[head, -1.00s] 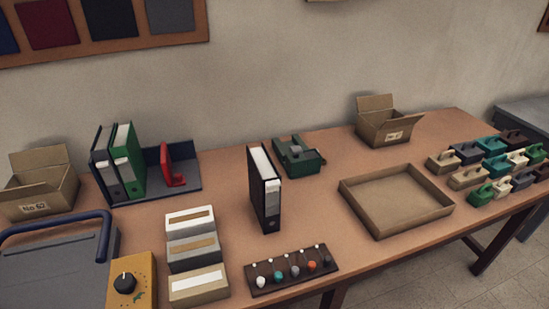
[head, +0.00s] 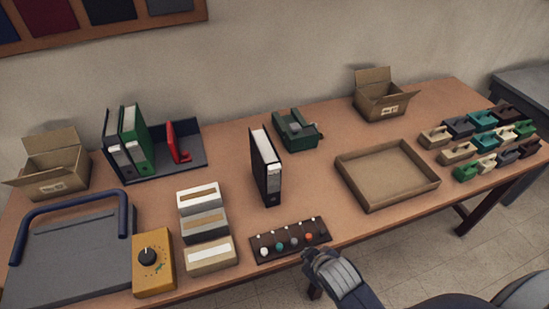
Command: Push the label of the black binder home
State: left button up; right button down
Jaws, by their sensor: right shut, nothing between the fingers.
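The black binder (head: 258,171) stands upright alone in the middle of the table, its spine facing the front. A pale label (head: 273,170) shows on the upper part of the spine. I cannot tell how far it sits in its holder. My right gripper (head: 308,256) is at the bottom of the head view, at the table's front edge near the knob board. It is shut and empty, in front of the binder, to its right and well apart from it. My left gripper is not in view.
A dark board with several coloured knobs (head: 290,241) lies between the binder and the front edge. A green device (head: 296,131) stands behind. Bare table surrounds the binder.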

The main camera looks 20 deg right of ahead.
jog(key=w+a+r+n+t+y+p, duration=0.15)
jog(key=w+r+n+t, duration=0.3)
jog(key=r, duration=0.65)
jog(key=w+a+r+n+t, duration=0.35)
jog(key=w+r, duration=0.25)
jog(key=r, duration=0.6)
jog(key=w+a+r+n+t+y+p, duration=0.15)
jog(key=w+r+n+t, duration=0.35)
jog(key=r, duration=0.6)
jog(key=s+a+r+n+g+y, duration=0.25)
jog(key=a+r+n+y, duration=1.05)
jog(key=n, duration=0.8)
jog(key=s+a+f+n+g+y, duration=0.15)
jog(key=a+n+g+y, duration=0.25)
jog(key=a+n+g, duration=0.45)
jog(key=n+g+h, duration=0.6)
jog(key=n+h, duration=1.3)
jog(key=n, duration=0.6)
send_near(274, 166)
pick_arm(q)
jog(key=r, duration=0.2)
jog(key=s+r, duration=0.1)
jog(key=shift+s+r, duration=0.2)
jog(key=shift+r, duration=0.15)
pick_arm(e)
jog(key=shift+r, duration=0.3)
